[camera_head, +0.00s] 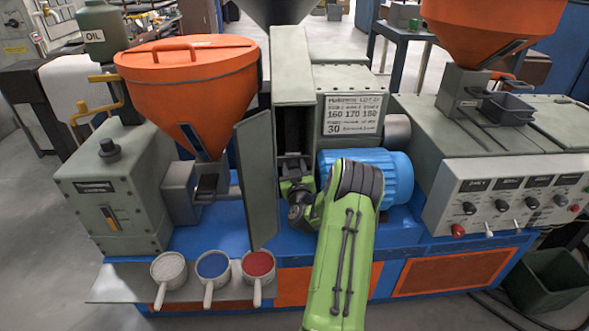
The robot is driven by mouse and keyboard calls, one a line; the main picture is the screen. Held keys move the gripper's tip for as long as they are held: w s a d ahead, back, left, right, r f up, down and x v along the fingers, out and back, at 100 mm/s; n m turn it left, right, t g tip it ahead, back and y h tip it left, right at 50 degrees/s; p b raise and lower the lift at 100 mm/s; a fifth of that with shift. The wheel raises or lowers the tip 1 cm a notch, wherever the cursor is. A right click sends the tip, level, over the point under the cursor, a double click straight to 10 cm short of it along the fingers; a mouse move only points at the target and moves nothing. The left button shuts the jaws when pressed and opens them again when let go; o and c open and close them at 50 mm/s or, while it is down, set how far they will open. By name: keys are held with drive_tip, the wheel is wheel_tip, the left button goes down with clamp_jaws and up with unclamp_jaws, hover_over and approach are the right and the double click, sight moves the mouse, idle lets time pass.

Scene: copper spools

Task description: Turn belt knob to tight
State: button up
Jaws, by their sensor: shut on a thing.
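My green arm reaches up from the bottom into a narrow open compartment (293,90) in the grey-green machine housing. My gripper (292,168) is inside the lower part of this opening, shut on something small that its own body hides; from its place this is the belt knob. The knob's pointer and any tight or loose marking cannot be seen. The compartment's door (256,180) stands open on the left, beside my gripper.
A blue motor (395,178) sits right behind my arm. An orange hopper (190,95) stands left of the door. Three cups, with white (168,267), blue (213,265) and red (258,264) contents, stand on the front shelf. A control panel (510,195) is at right.

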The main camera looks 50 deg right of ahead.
drive_tip(key=m+b, duration=0.1)
drive_tip(key=m, duration=0.2)
drive_tip(key=shift+m, duration=0.4)
drive_tip(key=m, duration=0.3)
drive_tip(key=shift+m, duration=0.3)
drive_tip(key=m, duration=0.3)
drive_tip(key=shift+w+r+m, duration=0.1)
drive_tip(key=shift+m, duration=0.3)
drive_tip(key=shift+m+h+p, duration=0.4)
drive_tip(key=shift+m+p, duration=0.15)
drive_tip(key=shift+m, duration=1.35)
drive_tip(key=shift+a, duration=0.1)
drive_tip(key=o, duration=0.8)
drive_tip(key=shift+c, duration=0.2)
